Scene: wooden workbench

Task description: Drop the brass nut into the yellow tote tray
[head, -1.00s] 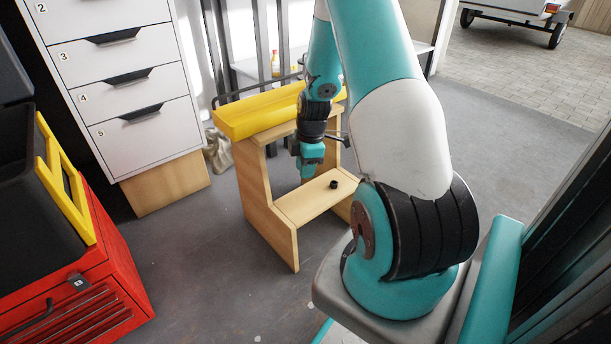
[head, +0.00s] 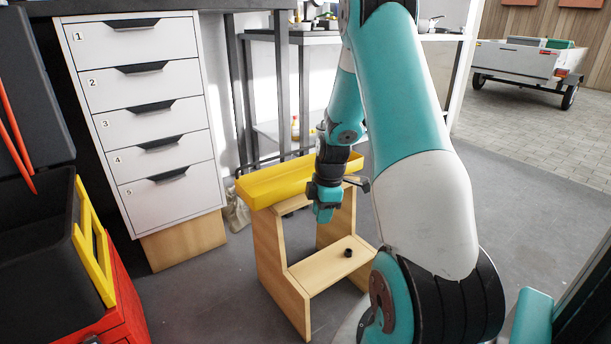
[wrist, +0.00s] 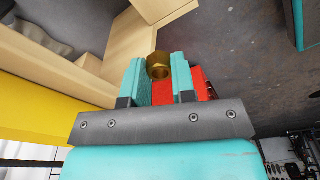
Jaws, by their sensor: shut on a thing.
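The brass nut (wrist: 159,66) is held between the teal fingers of my gripper (wrist: 158,76) in the wrist view. My gripper also shows in the head view (head: 324,213), pointing down in front of the yellow tote tray, above the lower step of a wooden step stool. The nut cannot be made out in the head view. The yellow tote tray (head: 262,188) is long and lies across the stool's top, partly hidden by my arm. Its yellow side also shows at the left of the wrist view (wrist: 35,118).
The wooden step stool (head: 283,285) has a small black object (head: 348,253) on its lower step. A white drawer cabinet (head: 150,110) stands behind left. A red tool chest (head: 100,325) with a black bin is at the front left. Open floor lies between them.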

